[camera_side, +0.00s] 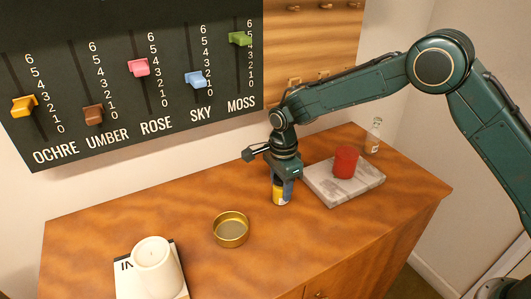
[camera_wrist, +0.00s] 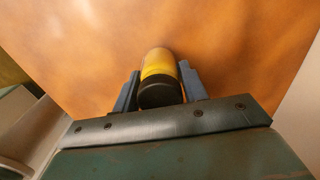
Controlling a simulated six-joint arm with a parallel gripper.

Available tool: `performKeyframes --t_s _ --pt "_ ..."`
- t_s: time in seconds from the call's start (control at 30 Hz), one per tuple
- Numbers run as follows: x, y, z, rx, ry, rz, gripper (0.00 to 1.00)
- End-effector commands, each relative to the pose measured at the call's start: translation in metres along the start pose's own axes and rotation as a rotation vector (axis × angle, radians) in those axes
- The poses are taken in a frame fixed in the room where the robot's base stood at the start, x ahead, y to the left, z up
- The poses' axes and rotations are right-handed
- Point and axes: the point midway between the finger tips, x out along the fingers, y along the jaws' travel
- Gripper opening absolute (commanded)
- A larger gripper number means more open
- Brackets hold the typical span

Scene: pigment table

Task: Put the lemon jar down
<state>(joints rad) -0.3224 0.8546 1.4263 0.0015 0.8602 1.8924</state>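The lemon jar (camera_side: 279,197) is a small yellow cylinder. In the wrist view the lemon jar (camera_wrist: 159,65) shows a black lid towards me and a yellow body. My gripper (camera_side: 284,186) points down around it, over the wooden top left of the marble slab. In the wrist view the two blue-grey fingers of my gripper (camera_wrist: 160,88) lie against the jar's left and right sides, shut on it. The jar looks upright, with its base at or just above the wood; I cannot tell if it touches. The fingers hide part of its sides.
A brass dish (camera_side: 231,243) stands front-left of the jar. A red block-like object (camera_side: 346,162) sits on the marble slab (camera_side: 322,190), with a glass bottle (camera_side: 373,136) behind. A white candle (camera_side: 157,268) stands front left. The slider board (camera_side: 120,60) hangs behind. Wood around the jar is clear.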

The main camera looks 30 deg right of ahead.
Motion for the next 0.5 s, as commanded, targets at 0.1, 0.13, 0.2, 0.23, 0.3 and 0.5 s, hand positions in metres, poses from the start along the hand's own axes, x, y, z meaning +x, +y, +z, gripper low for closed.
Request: performKeyframes --t_s 0.1,0.13,0.2,0.23,0.3,0.5 --pt "0.0001 0.0001 0.0000 0.000 0.000 0.000 0.64" --pt "0.0001 0.0001 0.0000 0.000 0.000 0.000 0.64" --pt "0.0000 0.0001 0.0000 0.000 0.000 0.000 0.64" --pt "0.0000 0.0001 0.0000 0.000 0.000 0.000 0.64" --pt "0.0000 0.0001 0.0000 0.000 0.000 0.000 0.64" --pt "-0.0027 -0.0001 0.0000 0.000 0.000 -0.001 0.64"
